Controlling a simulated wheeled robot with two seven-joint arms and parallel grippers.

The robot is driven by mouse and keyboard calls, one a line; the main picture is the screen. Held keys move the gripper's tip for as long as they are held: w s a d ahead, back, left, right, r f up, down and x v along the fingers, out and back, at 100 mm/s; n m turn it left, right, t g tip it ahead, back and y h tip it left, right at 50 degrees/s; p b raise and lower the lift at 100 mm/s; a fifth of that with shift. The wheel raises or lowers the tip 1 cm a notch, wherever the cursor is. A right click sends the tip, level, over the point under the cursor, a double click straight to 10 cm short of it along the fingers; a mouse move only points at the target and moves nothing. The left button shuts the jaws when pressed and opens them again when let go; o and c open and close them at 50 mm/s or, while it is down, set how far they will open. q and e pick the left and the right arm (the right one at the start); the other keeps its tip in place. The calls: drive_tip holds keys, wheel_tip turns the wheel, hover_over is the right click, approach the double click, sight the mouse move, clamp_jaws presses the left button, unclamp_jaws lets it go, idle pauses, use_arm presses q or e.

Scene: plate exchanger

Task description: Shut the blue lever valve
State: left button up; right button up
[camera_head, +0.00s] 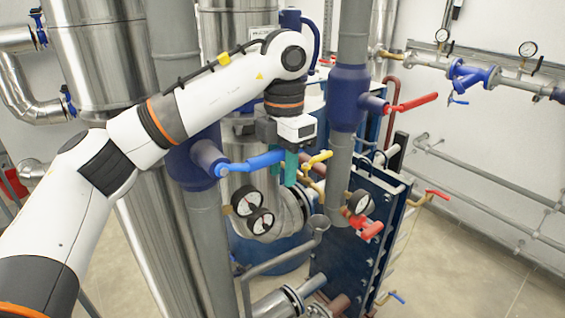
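The blue lever valve has a dark blue body (190,160) on a thick grey vertical pipe. Its bright blue lever (250,163) points right and slightly up, nearly level, out from the pipe. My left gripper (290,167) hangs down from the wrist at the lever's outer end, with teal fingers pointing down. The fingers overlap the lever's tip in the picture. I cannot tell whether they touch it or how far apart they are. My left arm covers the upper part of the valve body. My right gripper is not in view.
A red lever (412,103) sits on the neighbouring blue valve (347,98). The dark blue plate exchanger (345,245) stands to the right. Open floor lies farther right.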

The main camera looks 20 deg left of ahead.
use_arm(q)
drive_tip(key=shift+r, duration=0.15)
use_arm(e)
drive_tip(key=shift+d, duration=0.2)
use_arm(q)
drive_tip(key=shift+r, duration=0.1)
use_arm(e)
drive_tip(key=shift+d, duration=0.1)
use_arm(q)
drive_tip(key=shift+r, duration=0.3)
wheel_tip(320, 180, up, 11)
drive_tip(key=shift+w+d+r, duration=0.1)
drive_tip(key=shift+w, duration=0.05)
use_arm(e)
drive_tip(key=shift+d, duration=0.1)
